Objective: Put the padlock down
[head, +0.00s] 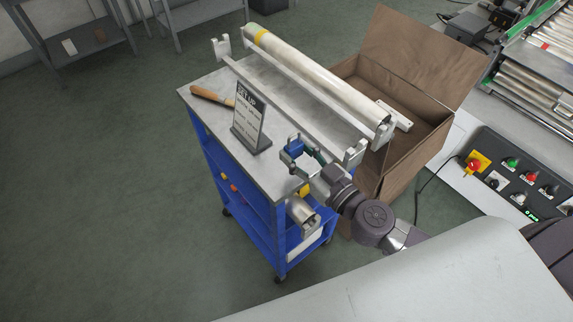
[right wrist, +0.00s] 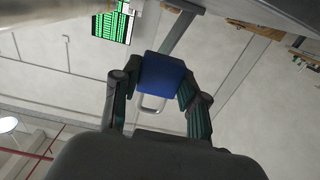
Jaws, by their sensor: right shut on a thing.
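The padlock (head: 294,147) has a blue body and shows near the right end of the cart's grey top (head: 204,108) in the head view. My right gripper (head: 299,153) is shut on it. In the right wrist view the padlock's blue body (right wrist: 162,74) is between the two fingers, with its silver shackle pointing towards the palm. How far the padlock is above the cart top is hard to tell. My left gripper is not in view.
A rack with a long pale roller (head: 310,70) stands along the cart's back edge. A sign (head: 248,118) and a wooden-handled tool (head: 207,95) are on the top's left part. An open cardboard box (head: 405,165) stands behind. Bare top lies around the sign.

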